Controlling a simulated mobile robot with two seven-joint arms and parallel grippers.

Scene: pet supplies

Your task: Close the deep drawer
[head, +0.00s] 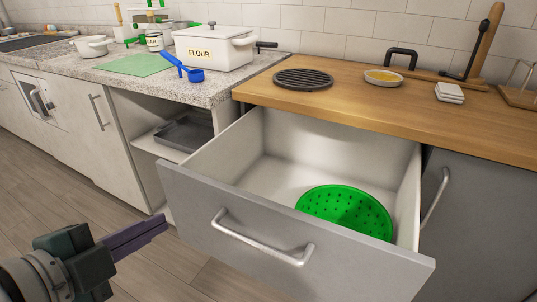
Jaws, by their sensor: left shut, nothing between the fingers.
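The deep drawer (180,192) is pulled well out from under the wooden counter, in the middle of the head view. Its grey front has a metal bar handle (262,243), and its white inside shows. A green colander (345,211) with holes lies in it, near the front right. My left gripper (165,222) is at the lower left, left of the drawer front. Its fingers are together, with nothing between them, and point toward the drawer's left end. It appears apart from the drawer. My right gripper is not in view.
The wooden counter (350,90) holds a round black trivet (303,79), a small dish (383,77) and stacked white pieces (449,92). The stone counter at left holds a flour box (213,47) and a blue scoop (194,74). An open shelf with a grey tray (184,134) is left of the drawer.

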